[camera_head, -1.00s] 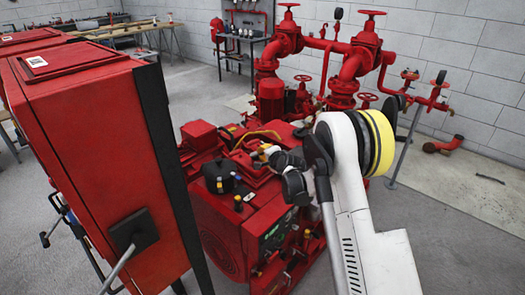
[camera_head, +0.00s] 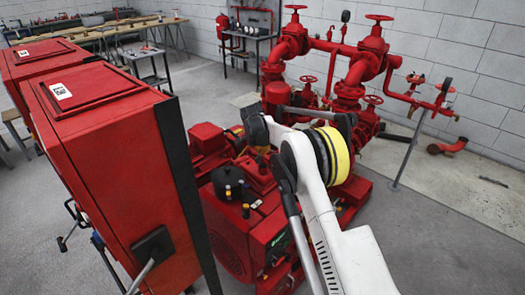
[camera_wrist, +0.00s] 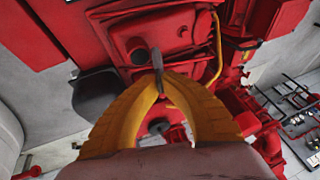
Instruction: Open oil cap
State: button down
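The red engine of the pumpset (camera_head: 235,225) stands in the middle of the head view, with a black round part (camera_head: 228,180) on top. In the wrist view its red top (camera_wrist: 175,25) lies ahead of my gripper (camera_wrist: 157,62). The yellow fingers come together at their grey tips, with no object seen between them. A small dark round cap (camera_wrist: 138,55) on the engine shows just left of the tips; I cannot tell if it is the oil cap or if the tips touch it. In the head view my arm hides most of the gripper.
A tall red cabinet (camera_head: 110,165) stands close on the left. Red pipes and valves (camera_head: 345,70) rise behind the engine. In the wrist view a black part (camera_wrist: 95,93) lies left of the fingers and a yellow pipe (camera_wrist: 217,55) lies right.

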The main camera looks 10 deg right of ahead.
jog(key=shift+w+a+g+h, duration=0.3)
jog(key=shift+w+g, duration=0.05)
jog(key=shift+g, duration=0.25)
jog(key=c, duration=1.6)
grip_release()
jog(key=shift+a, duration=0.1)
jog(key=v, duration=1.2)
